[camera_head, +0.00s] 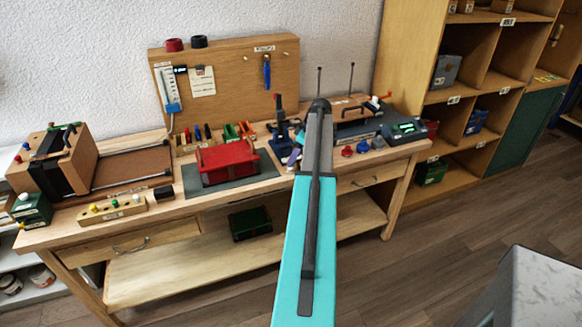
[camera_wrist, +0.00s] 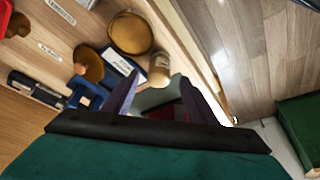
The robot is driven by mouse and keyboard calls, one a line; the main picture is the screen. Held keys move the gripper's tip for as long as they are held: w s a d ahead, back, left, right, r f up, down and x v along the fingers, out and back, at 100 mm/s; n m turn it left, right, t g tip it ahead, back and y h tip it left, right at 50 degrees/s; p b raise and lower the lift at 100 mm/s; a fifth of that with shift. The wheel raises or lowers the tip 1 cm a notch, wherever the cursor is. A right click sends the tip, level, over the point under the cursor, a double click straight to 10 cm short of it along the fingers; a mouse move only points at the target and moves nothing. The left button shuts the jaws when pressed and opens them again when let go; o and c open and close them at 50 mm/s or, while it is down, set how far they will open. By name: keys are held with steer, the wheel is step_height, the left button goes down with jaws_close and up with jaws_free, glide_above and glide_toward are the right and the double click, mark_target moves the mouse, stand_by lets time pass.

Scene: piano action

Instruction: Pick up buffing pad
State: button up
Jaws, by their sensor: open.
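I cannot make out for sure which thing is the buffing pad. In the wrist view a round tan disc (camera_wrist: 130,33) and a smaller tan round piece (camera_wrist: 88,64) lie on a pale wooden surface; either may be a pad, but no label on them is readable. My gripper (camera_wrist: 160,80) shows at the lower middle of the wrist view, its two dark purple fingers apart, with no object visibly held between them. The tan pieces lie beyond and left of its fingertips.
The wooden bench (camera_head: 215,270) holds a red box-like piece (camera_head: 228,162), a brown wooden box and a dark unit with a green display (camera_head: 405,127). A pegboard (camera_head: 225,85) stands behind, and open shelving (camera_head: 400,60) stands right.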

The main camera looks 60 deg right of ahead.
steer(key=shift+p+x, duration=0.95)
steer(key=shift+x, duration=1.25)
steer(key=shift+w, duration=0.1)
steer(key=c, duration=1.1)
